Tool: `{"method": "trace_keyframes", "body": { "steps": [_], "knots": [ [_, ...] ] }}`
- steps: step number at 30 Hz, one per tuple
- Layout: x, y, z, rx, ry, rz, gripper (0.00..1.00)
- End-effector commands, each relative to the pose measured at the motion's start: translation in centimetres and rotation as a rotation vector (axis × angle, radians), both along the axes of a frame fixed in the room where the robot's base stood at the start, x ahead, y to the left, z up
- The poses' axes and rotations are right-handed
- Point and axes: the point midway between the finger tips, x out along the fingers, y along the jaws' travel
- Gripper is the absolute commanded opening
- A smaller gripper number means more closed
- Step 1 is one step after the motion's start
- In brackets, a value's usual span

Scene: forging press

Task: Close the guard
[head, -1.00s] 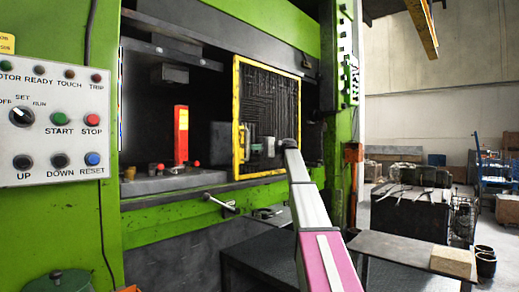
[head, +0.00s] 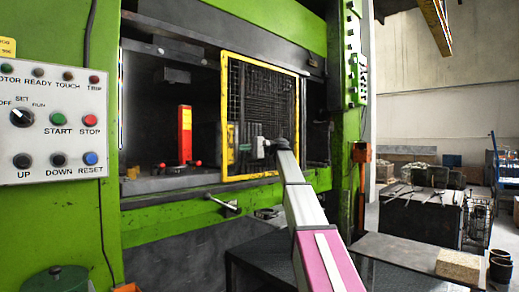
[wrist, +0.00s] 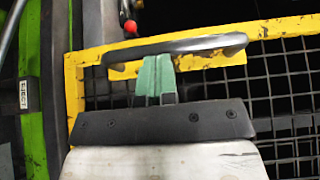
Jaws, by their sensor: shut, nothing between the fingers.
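The guard (head: 226,120) is a yellow-framed black mesh panel in front of the right part of the press opening (head: 145,110); the left part stands uncovered. In the wrist view the guard's yellow frame (wrist: 75,100) carries a dark bar handle (wrist: 200,43). My gripper (wrist: 155,62) has green fingertips, held together with nothing between them. The tips are right by the handle's bar, nearer its left end in that view; whether they touch it I cannot tell. In the head view my gripper (head: 259,147) is at the guard's lower middle, partly hidden by my arm.
A red block (head: 184,135) stands inside the press opening. A control panel (head: 50,120) is at the left. A small lever (head: 225,205) sticks out below the opening. A bench with a wooden block (head: 458,265) is at the lower right.

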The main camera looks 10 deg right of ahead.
Motion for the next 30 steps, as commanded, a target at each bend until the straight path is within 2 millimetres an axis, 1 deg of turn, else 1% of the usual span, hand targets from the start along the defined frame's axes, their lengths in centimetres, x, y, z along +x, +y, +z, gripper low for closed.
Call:
{"method": "trace_keyframes", "body": {
  "steps": [1,6,24,30],
  "knots": [
    [-1.7,2.1,-0.2,0.000,-0.001,0.006,0.00],
    [-5.3,7.3,-0.1,0.000,0.000,0.005,0.00],
    [-18.2,24.1,-0.1,0.000,0.000,0.004,0.00],
    [-21.7,28.8,0.0,0.000,-0.001,0.002,0.00]
  ]
}}
